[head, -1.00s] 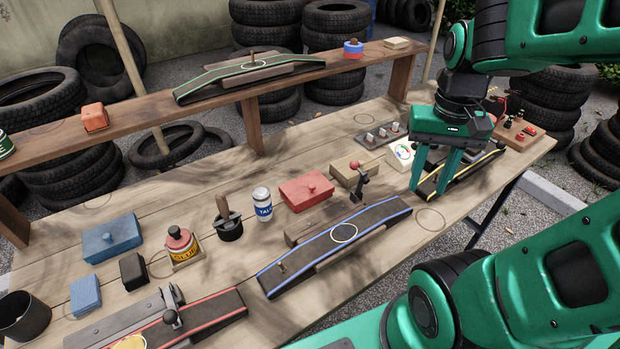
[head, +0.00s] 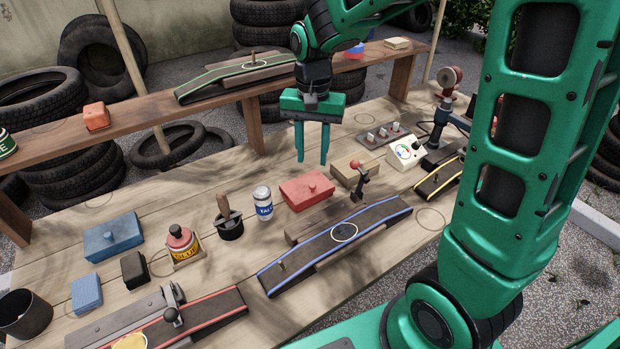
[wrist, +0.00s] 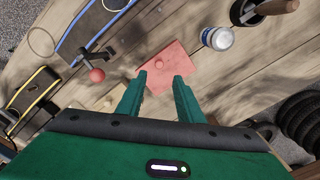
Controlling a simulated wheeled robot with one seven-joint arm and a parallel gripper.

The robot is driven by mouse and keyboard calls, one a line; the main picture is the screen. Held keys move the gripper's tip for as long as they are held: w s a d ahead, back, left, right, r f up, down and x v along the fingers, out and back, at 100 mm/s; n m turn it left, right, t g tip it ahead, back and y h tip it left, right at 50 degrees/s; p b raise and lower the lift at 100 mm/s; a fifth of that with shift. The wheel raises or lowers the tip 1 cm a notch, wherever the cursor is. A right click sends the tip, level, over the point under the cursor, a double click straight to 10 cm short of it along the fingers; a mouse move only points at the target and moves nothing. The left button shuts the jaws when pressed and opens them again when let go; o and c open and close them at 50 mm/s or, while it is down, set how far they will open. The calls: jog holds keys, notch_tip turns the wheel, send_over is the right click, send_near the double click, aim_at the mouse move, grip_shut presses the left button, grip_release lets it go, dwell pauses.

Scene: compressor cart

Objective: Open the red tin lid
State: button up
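The red tin (head: 298,194) sits on the wooden bench, a flat box with a red lid (head: 307,185) that carries a small round knob. The lid lies on the tin. My gripper (head: 312,162) hangs above and just behind the tin in the head view, fingers pointing down, apart and empty. In the wrist view the red lid (wrist: 168,77) shows ahead of and between the two fingertips (wrist: 160,74), with its knob near the middle.
A white talc can (head: 263,204) stands left of the tin. A lever with a red knob (head: 357,177) and a wooden block (head: 343,168) are to its right. A blue-edged ramp (head: 335,243) lies in front. The shelf (head: 225,107) runs behind.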

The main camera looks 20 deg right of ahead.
aim_at(311, 185)
notch_tip(311, 185, down, 9)
jog(key=shift+r, duration=0.15)
dwell(0.4)
grip_shut()
